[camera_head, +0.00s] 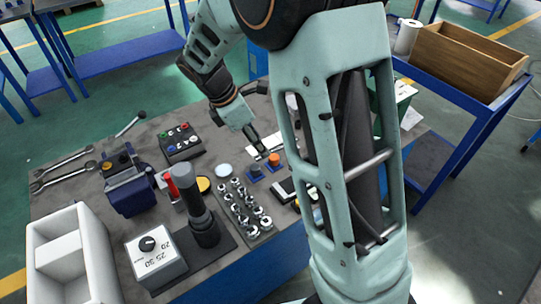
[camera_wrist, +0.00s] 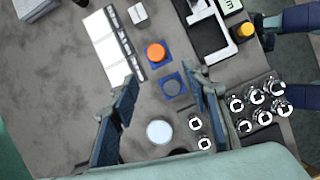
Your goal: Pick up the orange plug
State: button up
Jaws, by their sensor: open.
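The orange plug (camera_head: 274,159) sits upright on a small blue base in the middle of the table in the head view. In the wrist view, the orange plug (camera_wrist: 156,51) is a round orange cap on its square blue base. A dark grey plug (camera_wrist: 172,87) on a similar blue base stands beside it; it also shows in the head view (camera_head: 255,170). My gripper (camera_head: 259,147) hangs above the table near the plugs. In the wrist view, my gripper (camera_wrist: 162,79) is open and empty, its fingers on either side of the grey plug's area, with the orange plug further up the picture.
Several metal sockets (camera_wrist: 262,106) stand close by. A white disc (camera_wrist: 159,131) lies near the grey plug, and a white panel (camera_wrist: 110,42) lies left of the orange plug. A black-and-white device with a yellow knob (camera_wrist: 243,31) is to the right. A dark post (camera_head: 202,215) rises at the front.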

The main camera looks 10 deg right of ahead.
aim_at(273, 157)
jog(key=x, duration=0.3)
jog(key=shift+d+f, duration=0.2)
jog(key=shift+f, duration=0.05)
jog(key=shift+w+d+b+x, duration=0.15)
jog(key=shift+b+x, duration=0.3)
jog(key=shift+x, duration=0.9)
jog(key=shift+w+d+b+x, duration=0.15)
jog(key=shift+b+x, duration=0.3)
jog(key=shift+x, duration=0.95)
jog(key=shift+r, duration=0.2)
jog(key=shift+c, duration=0.4)
grip_shut()
jog(key=shift+r, duration=0.1)
